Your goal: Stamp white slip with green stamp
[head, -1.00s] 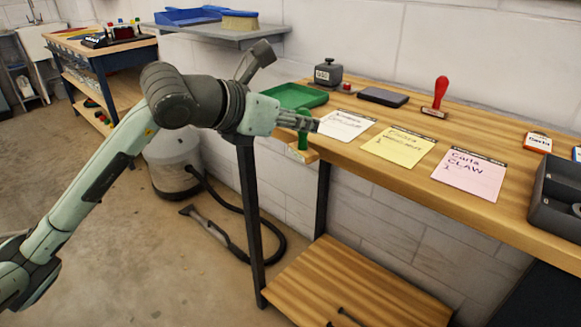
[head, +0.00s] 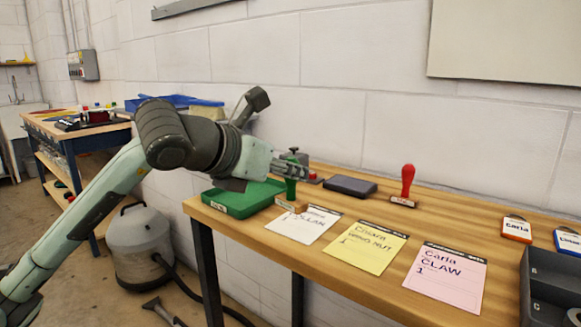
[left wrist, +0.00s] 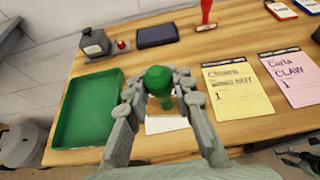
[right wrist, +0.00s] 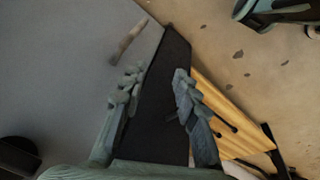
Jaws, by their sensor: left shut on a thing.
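My left gripper (head: 292,172) is shut on the green stamp (head: 291,188), which is upright with its wooden base down. The stamp is at the back left corner of the white slip (head: 298,228), close to the bench top; I cannot tell whether it touches. In the left wrist view, the green handle (left wrist: 158,78) is between the fingers (left wrist: 160,90), and part of the white slip (left wrist: 166,124) shows below it. The gripper hides the rest of the slip there. My right gripper (right wrist: 157,78) is open and empty, away from the slips.
A green tray (head: 238,207) is left of the slip. A yellow slip (head: 368,246) and a pink slip (head: 447,278) lie to the right. A dark pad (head: 350,186), red stamp (head: 406,182) and grey stamp-like block (left wrist: 95,43) stand behind. A dark bin (head: 553,285) is far right.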

